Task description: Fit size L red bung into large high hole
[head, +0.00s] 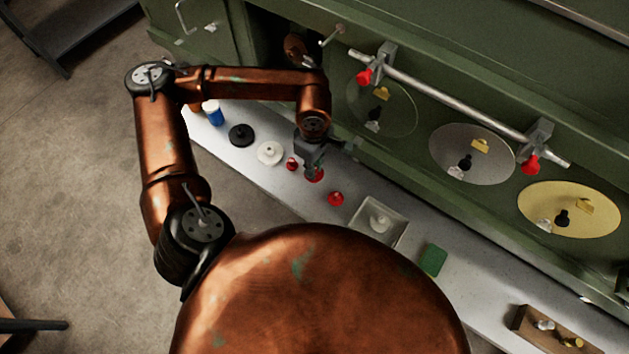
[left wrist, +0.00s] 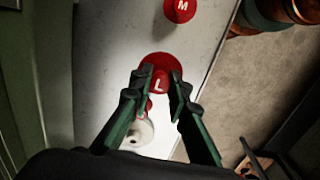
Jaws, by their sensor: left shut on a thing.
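My left gripper (head: 313,168) is shut on the red bung marked L (head: 316,176), low over the pale shelf. In the left wrist view the L bung (left wrist: 160,80) sits between the green fingertips (left wrist: 162,88), its lettered top facing the camera. I cannot tell whether it still touches the shelf. A red bung marked M (left wrist: 180,10) stands apart from it; it looks like the red bung (head: 336,198) right of the gripper in the head view. I cannot clearly make out the large high hole. My right gripper is not in view.
On the shelf are a small red bung (head: 292,163), a white bung (head: 270,153), a black bung (head: 240,135), a blue-and-white bottle (head: 213,113), a tray (head: 362,228) and a green block (head: 433,259). A metal rail (head: 450,95) with red knobs juts from the green wall above round discs.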

